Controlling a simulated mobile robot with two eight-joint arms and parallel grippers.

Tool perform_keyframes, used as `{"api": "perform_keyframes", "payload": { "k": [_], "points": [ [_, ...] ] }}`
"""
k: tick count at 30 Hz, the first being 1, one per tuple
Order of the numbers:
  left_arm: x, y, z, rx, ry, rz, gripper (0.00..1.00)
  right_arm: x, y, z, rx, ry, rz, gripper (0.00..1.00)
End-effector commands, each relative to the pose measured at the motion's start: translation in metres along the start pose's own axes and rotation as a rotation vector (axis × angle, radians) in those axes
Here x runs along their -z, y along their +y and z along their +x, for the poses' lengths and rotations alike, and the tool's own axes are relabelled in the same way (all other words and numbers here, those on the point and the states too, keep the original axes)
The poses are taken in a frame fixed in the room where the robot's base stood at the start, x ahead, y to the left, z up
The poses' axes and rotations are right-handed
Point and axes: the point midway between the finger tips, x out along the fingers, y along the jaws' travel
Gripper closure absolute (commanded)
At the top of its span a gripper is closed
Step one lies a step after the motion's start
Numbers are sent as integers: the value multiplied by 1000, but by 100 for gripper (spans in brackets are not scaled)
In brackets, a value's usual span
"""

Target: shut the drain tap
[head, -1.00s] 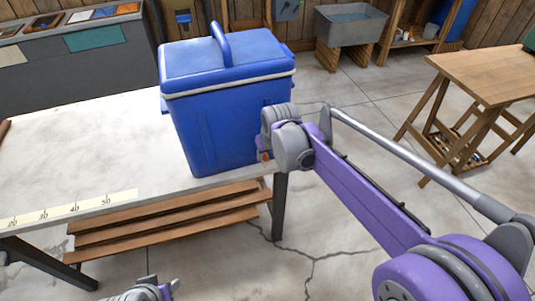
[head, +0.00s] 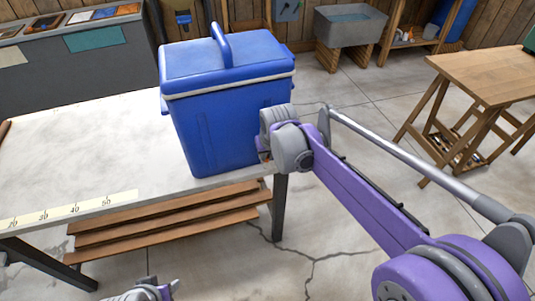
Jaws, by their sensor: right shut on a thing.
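A blue cooler (head: 225,125) with a white rim, its lid down and its handle raised, stands on the right end of the pale worktable (head: 90,140). My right gripper (head: 264,153) is at the low right side of the cooler, shut on the drain tap. The tap itself is almost fully hidden behind the gripper and wrist, so its setting cannot be seen. My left gripper (head: 150,289) shows only in part at the bottom edge, well away from the cooler, and its jaws are unclear.
A measuring strip (head: 75,208) lies along the table's front edge. Wooden slats (head: 165,220) form a shelf below. A wooden table (head: 490,75) stands at right and a grey sink (head: 350,38) at the back. The floor between is clear.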

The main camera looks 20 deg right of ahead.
Motion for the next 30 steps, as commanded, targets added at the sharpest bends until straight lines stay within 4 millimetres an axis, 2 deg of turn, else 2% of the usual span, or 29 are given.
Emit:
{"api": "perform_keyframes", "payload": {
  "k": [8, 30],
  "points": [
    [3, 0, -5, 0, 2, 0, 50, 1, -4, -1, -60, 0, 143, 100],
    [16, 0, -24, 0, 10, 0, 50, 8, -16, 2, -323, 1, 775, 100]
  ]
}}
